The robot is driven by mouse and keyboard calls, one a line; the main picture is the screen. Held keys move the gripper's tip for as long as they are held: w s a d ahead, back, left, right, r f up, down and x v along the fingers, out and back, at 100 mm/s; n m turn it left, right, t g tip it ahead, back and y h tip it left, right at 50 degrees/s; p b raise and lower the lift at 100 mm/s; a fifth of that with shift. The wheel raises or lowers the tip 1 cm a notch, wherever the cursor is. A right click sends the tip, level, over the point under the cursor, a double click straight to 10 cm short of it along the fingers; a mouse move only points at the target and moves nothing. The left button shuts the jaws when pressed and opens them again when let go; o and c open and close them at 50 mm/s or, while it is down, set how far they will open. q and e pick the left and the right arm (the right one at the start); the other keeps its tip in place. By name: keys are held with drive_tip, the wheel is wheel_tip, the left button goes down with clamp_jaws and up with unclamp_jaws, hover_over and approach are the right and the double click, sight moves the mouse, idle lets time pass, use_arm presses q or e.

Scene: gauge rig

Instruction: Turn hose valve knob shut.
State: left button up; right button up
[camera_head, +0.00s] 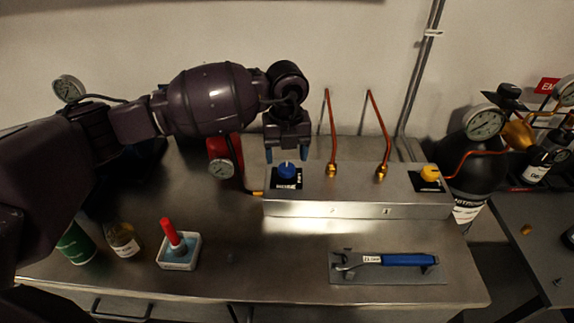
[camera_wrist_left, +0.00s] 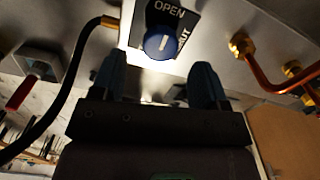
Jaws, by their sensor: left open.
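A blue knob (camera_head: 287,170) sits on a black label plate at the left end of the metal manifold box (camera_head: 350,209). In the left wrist view the blue knob (camera_wrist_left: 161,43) has a short white mark that lies roughly toward the word OPEN; a second word is partly hidden by the knob. A yellow knob (camera_head: 429,172) sits at the box's right end. My right gripper is not in view.
Copper pipes (camera_head: 331,130) rise from the box right of the gripper. A black hose (camera_wrist_left: 75,70) joins a brass fitting beside the knob. A blue-handled wrench (camera_head: 400,260) lies in front. A dish with a red-handled tool (camera_head: 180,255) and bottles stand at left.

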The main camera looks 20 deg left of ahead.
sight(287, 167)
use_arm(q)
drive_tip(key=shift+f, duration=2.1)
drive_tip(key=c, duration=0.9)
